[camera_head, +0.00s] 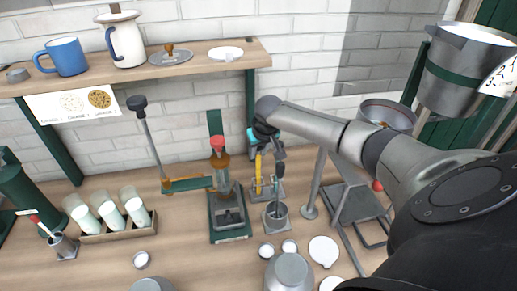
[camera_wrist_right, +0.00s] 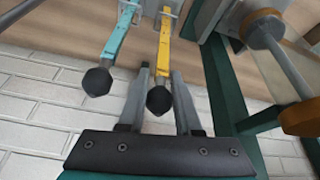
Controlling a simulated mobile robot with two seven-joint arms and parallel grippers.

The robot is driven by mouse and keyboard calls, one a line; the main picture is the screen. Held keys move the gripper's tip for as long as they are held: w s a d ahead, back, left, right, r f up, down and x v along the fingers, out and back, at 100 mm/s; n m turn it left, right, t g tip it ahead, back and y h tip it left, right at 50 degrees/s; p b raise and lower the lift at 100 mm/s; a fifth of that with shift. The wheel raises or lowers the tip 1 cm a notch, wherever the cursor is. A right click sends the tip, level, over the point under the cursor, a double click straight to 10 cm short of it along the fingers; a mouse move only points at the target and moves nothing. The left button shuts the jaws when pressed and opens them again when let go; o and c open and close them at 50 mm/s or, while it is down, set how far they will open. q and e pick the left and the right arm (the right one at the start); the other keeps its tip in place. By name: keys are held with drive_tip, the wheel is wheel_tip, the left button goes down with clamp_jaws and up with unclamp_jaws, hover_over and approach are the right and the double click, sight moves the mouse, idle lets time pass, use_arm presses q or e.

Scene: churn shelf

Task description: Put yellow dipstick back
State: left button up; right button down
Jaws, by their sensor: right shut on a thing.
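The yellow dipstick (camera_head: 258,172) hangs upright under my right gripper (camera_head: 266,140) in the head view, in front of the wall. In the right wrist view the yellow dipstick (camera_wrist_right: 164,45) has a black knob, which sits between the two fingers of the right gripper (camera_wrist_right: 160,78); the gripper is shut on it. A teal dipstick (camera_wrist_right: 115,38) with a black knob is beside it, apart from the fingers. A small grey holder (camera_head: 277,217) stands below on the counter. Whether the yellow dipstick's lower end is seated cannot be told. My left gripper is out of view.
A green press with a red-topped bottle (camera_head: 219,165) stands close left of the dipsticks. A grey metal stand (camera_head: 357,204) is to the right. Small white dishes (camera_head: 323,251) lie in front. A wooden shelf (camera_head: 200,66) runs above on the left.

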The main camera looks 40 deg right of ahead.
drive_tip(key=c, duration=0.5)
unclamp_jaws()
drive_tip(key=p+v, duration=0.1)
drive_tip(key=v, duration=1.4)
drive_tip(key=shift+r, duration=0.1)
